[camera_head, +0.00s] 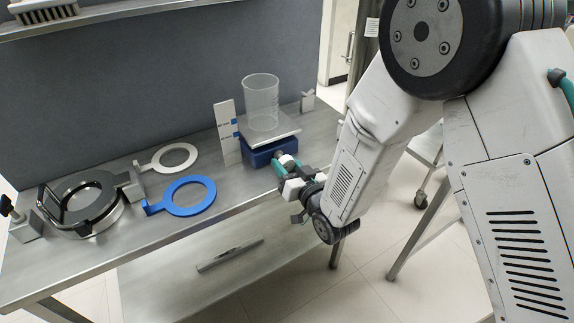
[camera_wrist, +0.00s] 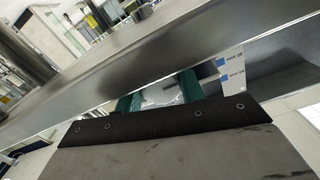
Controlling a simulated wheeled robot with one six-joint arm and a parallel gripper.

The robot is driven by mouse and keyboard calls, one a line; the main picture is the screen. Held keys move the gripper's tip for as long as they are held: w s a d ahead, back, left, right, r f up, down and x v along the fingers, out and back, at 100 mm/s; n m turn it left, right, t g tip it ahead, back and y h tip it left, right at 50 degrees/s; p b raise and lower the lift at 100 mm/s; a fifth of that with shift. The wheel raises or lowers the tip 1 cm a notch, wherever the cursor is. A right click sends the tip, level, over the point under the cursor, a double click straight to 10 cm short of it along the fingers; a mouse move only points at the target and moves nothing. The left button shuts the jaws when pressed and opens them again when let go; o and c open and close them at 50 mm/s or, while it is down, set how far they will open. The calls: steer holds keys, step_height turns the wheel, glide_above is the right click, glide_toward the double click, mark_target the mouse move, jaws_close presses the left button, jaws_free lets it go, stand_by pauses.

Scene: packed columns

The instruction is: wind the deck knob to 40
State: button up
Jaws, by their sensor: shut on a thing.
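A blue jack (camera_head: 262,153) with a steel deck (camera_head: 284,131) stands on the bench, and a clear beaker (camera_head: 261,104) is upright on the deck. My gripper (camera_head: 284,162) is at the jack's front right, its teal fingers shut on the pale deck knob (camera_head: 288,158). The fingers hide much of the knob, and its markings cannot be read. In the wrist view my gripper (camera_wrist: 160,95) shows teal fingers either side of a pale shape, partly hidden by the gripper body. A white scale card (camera_head: 227,132) with blue marks stands left of the jack; its print is too small to read.
A blue ring (camera_head: 182,211) and a white ring (camera_head: 190,161) lie on the bench (camera_head: 122,243) left of the jack. A round black-rimmed device (camera_head: 88,228) stands further left. A grey panel rises behind. A small white piece (camera_head: 307,101) stands behind the jack.

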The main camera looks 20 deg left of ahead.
stand_by(0.3)
steer(key=o, duration=1)
steer(key=shift+c, duration=0.2)
steer(key=shift+d, duration=0.1)
steer(key=v, duration=0.7)
steer(key=shift+s+d, duration=0.2)
steer(key=shift+s, duration=0.1)
